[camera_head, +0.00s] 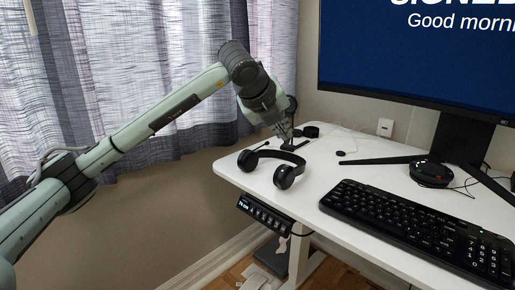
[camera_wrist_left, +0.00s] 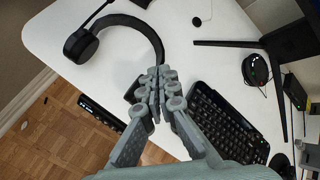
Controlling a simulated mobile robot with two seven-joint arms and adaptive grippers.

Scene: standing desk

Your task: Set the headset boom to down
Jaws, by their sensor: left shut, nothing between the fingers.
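A black headset (camera_head: 277,155) lies on the white desk near its left corner, with its headband arched between two ear cups. A thin boom (camera_head: 260,147) sticks out from beside the left ear cup (camera_head: 247,160). My left gripper (camera_head: 285,138) is shut and empty, just behind and above the headband in the head view. In the left wrist view the shut fingers (camera_wrist_left: 156,88) cover part of one ear cup (camera_wrist_left: 133,90). The other ear cup (camera_wrist_left: 80,45) and headband (camera_wrist_left: 150,32) are clear there. I cannot tell whether the fingers touch the headset. My right gripper is not in view.
A black keyboard (camera_head: 415,225) lies to the right of the headset. A monitor (camera_head: 425,60) stands behind it. A control panel (camera_head: 265,215) hangs under the desk's front edge. Curtains (camera_head: 150,80) hang at the left. Desk between headset and keyboard is clear.

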